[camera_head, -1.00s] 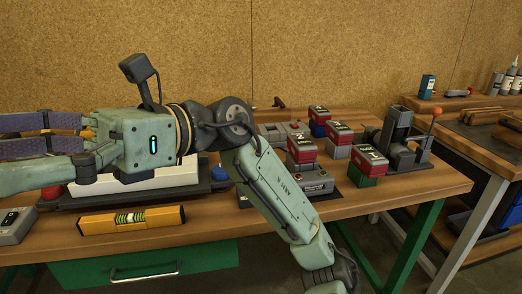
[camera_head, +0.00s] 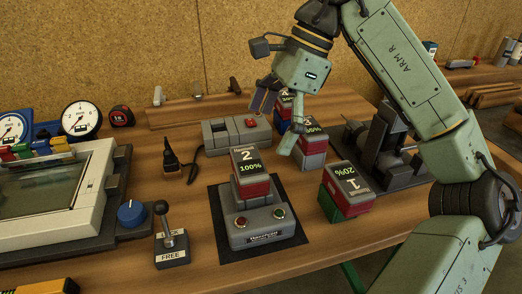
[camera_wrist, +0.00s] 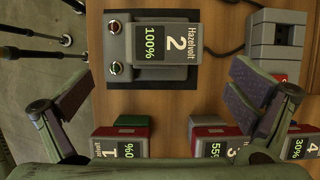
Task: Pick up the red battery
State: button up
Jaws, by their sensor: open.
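Several batteries have red bodies and dark labelled tops. Battery 2 (camera_head: 252,162), marked 100%, sits on a grey charger (camera_head: 262,226); it also shows at the top of the wrist view (camera_wrist: 167,42). Battery 1 (camera_head: 347,180), marked 20%, sits on a green block to the right. Battery 3 (camera_head: 314,132) sits on a grey block behind. Battery 4 (camera_wrist: 304,148) shows at the wrist view's right edge and is partly hidden by my gripper in the head view. My gripper (camera_head: 277,120) is open and empty, above the table behind battery 2. Its spread fingers (camera_wrist: 162,80) frame bare wood and the charger side.
A grey box with a red button (camera_head: 237,134) stands behind the charger. A black lever unit marked FREE (camera_head: 172,240) and a large panel with a blue knob (camera_head: 131,213) stand left. A dark clamp device (camera_head: 375,145) stands right. Wood between charger and battery 1 is clear.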

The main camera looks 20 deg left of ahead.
aim_at(253, 159)
jog(key=x, duration=0.4)
jog(key=shift+s+a+f, duration=0.1)
jog(key=shift+a+f, duration=0.05)
jog(key=shift+f, duration=0.2)
jog(key=shift+w+p+x, duration=0.1)
jog(key=shift+p+x, duration=0.6)
jog(key=shift+x, duration=0.75)
jog(key=shift+w+p+x, duration=0.15)
jog(key=shift+p+x, duration=0.5)
jog(key=shift+x, duration=0.85)
jog(key=shift+a, duration=0.15)
jog(key=shift+c, duration=0.5)
jog(key=c, duration=1)
